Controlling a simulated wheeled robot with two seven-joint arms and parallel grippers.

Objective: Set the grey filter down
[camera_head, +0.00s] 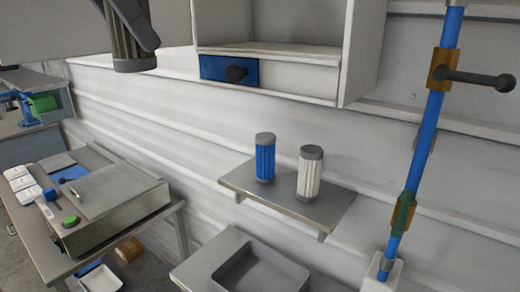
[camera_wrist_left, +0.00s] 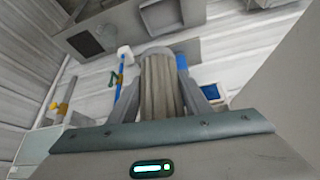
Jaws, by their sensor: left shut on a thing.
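The grey filter (camera_head: 124,46), a pleated cylinder with a dark end cap, hangs upright at the top left of the head view; its upper part is cut off. My left gripper (camera_head: 136,22) is shut on it. In the left wrist view the grey filter (camera_wrist_left: 160,88) stands between the two fingers. A blue filter (camera_head: 265,160) and a white filter (camera_head: 309,174) stand upright on a small grey shelf (camera_head: 335,208), well below and right of my left gripper. My right gripper is out of view.
A grey tray (camera_head: 232,250) lies below the shelf. A blue pipe with an orange-brown valve (camera_head: 437,70) rises at the right. A bench with a metal box (camera_head: 110,205) stands at the left.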

